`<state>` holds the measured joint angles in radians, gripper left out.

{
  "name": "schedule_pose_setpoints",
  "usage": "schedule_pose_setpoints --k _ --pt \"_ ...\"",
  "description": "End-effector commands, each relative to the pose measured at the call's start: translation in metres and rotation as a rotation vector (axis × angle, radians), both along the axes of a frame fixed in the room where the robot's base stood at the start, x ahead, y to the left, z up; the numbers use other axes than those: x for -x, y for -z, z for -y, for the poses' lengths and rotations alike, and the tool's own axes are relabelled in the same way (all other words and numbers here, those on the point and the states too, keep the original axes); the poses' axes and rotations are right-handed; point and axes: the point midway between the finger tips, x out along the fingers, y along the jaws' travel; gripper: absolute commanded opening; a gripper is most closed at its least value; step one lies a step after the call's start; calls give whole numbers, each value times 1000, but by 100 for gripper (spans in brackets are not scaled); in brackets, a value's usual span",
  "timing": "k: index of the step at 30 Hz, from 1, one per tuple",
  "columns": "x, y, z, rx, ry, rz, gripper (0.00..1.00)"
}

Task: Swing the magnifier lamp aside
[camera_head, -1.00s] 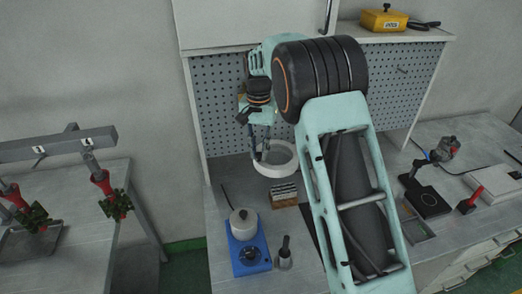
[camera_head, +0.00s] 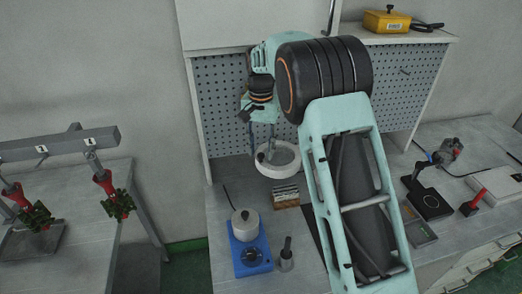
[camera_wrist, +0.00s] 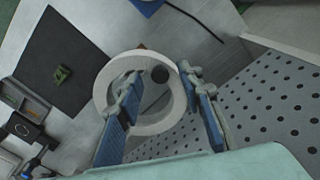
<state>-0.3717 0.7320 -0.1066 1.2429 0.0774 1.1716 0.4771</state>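The magnifier lamp's white ring head (camera_head: 290,164) hangs in front of the pegboard, over the back of the bench. My gripper (camera_head: 266,156) points down at the ring. In the wrist view (camera_wrist: 160,80) its two blue-padded fingers stand apart, with the left finger overlapping the ring's opening. I cannot tell whether either finger touches the ring or knob. The lamp's arm is not clearly visible.
The pegboard (camera_head: 225,95) is close behind. A dark mat (camera_wrist: 62,60) with a small green piece lies on the bench.

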Motion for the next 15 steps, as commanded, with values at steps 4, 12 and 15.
schedule_pose_setpoints --k 4,12,15 --pt "-2 -29 0 -2 0 7 34" --pt "-1 -85 0 -1 -1 5 34" --pt "-1 -99 0 -1 -1 4 34"
